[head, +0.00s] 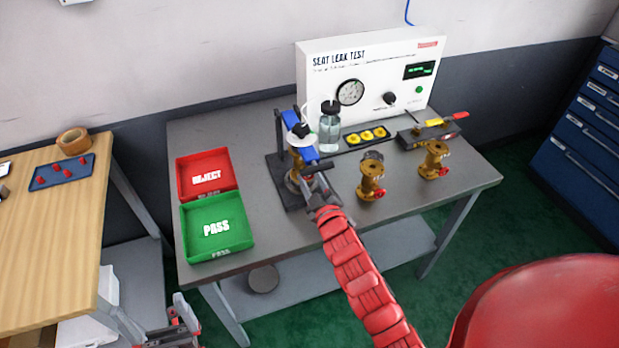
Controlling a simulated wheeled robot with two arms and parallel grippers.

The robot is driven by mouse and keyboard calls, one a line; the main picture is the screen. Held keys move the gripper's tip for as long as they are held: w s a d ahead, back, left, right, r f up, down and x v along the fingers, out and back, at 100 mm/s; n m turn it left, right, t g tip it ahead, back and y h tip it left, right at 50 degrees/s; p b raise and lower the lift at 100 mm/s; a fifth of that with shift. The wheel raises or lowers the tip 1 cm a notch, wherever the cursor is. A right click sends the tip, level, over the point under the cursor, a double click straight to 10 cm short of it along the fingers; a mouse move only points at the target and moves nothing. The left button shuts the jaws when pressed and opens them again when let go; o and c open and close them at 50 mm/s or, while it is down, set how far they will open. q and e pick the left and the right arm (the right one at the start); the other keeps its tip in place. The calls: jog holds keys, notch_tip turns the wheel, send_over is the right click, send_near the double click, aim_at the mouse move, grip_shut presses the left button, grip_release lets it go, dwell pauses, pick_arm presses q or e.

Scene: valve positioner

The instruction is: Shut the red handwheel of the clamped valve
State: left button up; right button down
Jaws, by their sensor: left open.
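The clamped brass valve (293,177) stands upright in a dark fixture (277,171) with blue clamp parts (309,154), left of the bench's middle. My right gripper (316,187), on the red segmented arm, is right at the front of this valve. Its fingers are small and dark, and I cannot tell whether they are closed on anything. The valve's red handwheel is not discernible; the gripper covers that side. My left gripper (188,318) is open and empty at the bottom left, low beside the bench and far from the valve.
Two loose brass valves (370,180) (433,159) with red handwheels stand to the right. Red REJECT (207,190) and green PASS (190,245) trays lie left. A bottle (330,135) and the seat leak tester (320,85) stand behind. A wooden table (50,240) is at left.

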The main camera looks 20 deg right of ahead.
jog(key=shift+m, duration=1.6)
jog(key=shift+f, duration=0.1)
jog(key=c, duration=0.8)
grip_release()
jog(key=s, duration=1.7)
jog(key=shift+s+d, duration=0.2)
jog(key=shift+d, duration=0.05)
